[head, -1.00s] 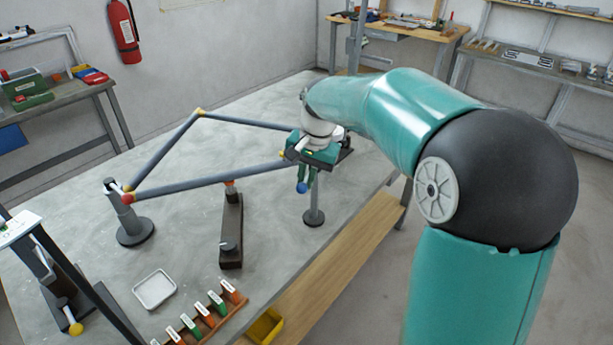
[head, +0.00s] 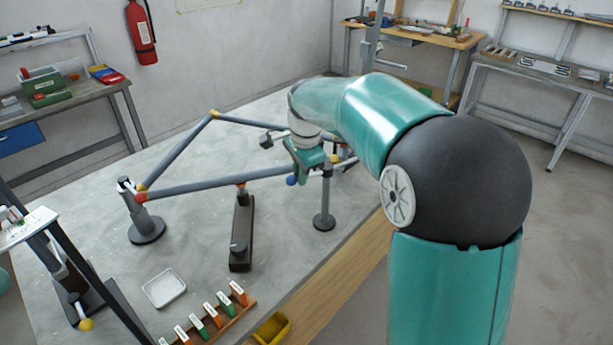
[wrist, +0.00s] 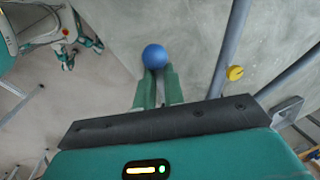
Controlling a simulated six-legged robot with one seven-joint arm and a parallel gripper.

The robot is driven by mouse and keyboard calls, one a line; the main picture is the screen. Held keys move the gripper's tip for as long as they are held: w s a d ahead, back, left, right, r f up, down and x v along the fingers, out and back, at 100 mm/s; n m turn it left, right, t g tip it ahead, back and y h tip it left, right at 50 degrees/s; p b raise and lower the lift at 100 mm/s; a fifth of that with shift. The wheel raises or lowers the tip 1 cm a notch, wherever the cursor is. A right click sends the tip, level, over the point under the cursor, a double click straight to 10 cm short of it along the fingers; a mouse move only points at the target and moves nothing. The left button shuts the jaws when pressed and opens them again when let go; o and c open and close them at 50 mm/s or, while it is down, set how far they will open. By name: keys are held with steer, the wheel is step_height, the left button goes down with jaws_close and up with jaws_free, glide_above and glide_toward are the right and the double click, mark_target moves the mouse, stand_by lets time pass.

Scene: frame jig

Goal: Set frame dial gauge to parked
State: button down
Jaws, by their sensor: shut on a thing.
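My gripper (head: 296,179) points down over the right part of the table, beside the right end of the lower grey tube (head: 215,186). Its green fingers are closed on a blue ball (head: 291,181). In the wrist view the blue ball (wrist: 155,57) sits at the fingertips. I cannot tell whether the ball is fixed to anything, as the fingers and wrist hide what is behind it. No dial face is clearly visible, so I cannot pick out the dial gauge. A dark upright-ended bar (head: 241,230) lies on the table below the tube.
The tube frame runs from a left post (head: 147,230) to near a right post (head: 324,221). A yellow joint (wrist: 235,73) shows close to my gripper in the wrist view. A white tray (head: 164,288), a tagged rack (head: 215,325) and a yellow bin (head: 272,329) lie in front.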

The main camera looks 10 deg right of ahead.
steer(key=shift+w+a+m, duration=0.2)
steer(key=shift+w+m, duration=0.7)
steer(key=shift+m, duration=0.4)
steer(key=shift+r, duration=0.1)
steer(key=c, duration=1.5)
jaws_free()
steer(key=shift+w, duration=0.15)
step_height(320, 180, up, 14)
steer(key=s, duration=0.2)
steer(key=shift+s+f, duration=0.2)
steer(key=shift+s, duration=0.1)
steer(key=shift+d, duration=0.1)
